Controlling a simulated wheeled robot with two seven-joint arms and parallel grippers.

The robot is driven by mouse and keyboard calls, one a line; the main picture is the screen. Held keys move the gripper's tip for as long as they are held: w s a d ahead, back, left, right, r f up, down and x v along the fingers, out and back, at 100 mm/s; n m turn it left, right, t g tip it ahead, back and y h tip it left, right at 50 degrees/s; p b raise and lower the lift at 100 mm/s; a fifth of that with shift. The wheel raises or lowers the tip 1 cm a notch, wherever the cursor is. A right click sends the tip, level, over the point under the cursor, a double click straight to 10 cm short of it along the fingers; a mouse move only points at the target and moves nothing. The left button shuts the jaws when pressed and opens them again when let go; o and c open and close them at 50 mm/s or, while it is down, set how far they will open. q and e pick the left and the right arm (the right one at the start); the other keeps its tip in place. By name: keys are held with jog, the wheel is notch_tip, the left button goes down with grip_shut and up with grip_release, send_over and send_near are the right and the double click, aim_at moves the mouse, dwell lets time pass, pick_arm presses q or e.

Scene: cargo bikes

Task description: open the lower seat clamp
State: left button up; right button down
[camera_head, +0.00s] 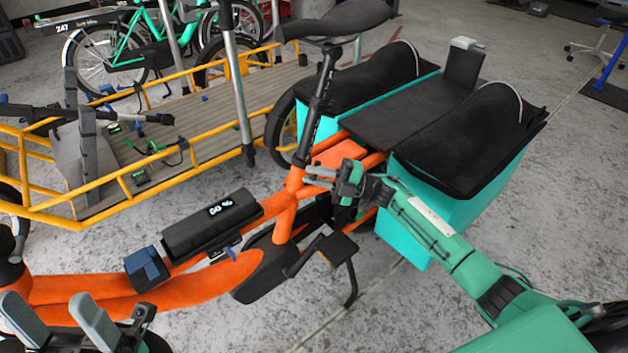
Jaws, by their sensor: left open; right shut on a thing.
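The orange cargo bike (150,300) fills the front, with its black saddle (345,18) on a dark seat post (318,100). The post runs down into the orange seat tube (287,210). The lower seat clamp (296,172) is at the top of that tube; it is small and its lever is hard to make out. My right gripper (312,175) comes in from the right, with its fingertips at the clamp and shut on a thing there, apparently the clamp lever. My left gripper (46,302) is open and empty at the lower left, over the bike's front frame.
Teal panniers (440,205) with black covers (465,140) flank the rear rack, close to my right arm. A black battery (210,225) sits on the frame. A yellow cargo bike bed (165,185) stands behind. Bare concrete floor (440,300) lies at the lower right.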

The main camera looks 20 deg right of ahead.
jog(key=shift+s+d+f+n+g+y+b, duration=0.15)
jog(key=shift+n+g+y+b, duration=0.15)
jog(key=shift+n+g+b, duration=0.3)
jog(key=c, duration=1.4)
grip_release()
jog(key=shift+o, duration=0.2)
jog(key=shift+d, duration=0.15)
jog(key=p+v, duration=0.1)
jog(key=v, duration=0.6)
jog(key=shift+d, duration=0.1)
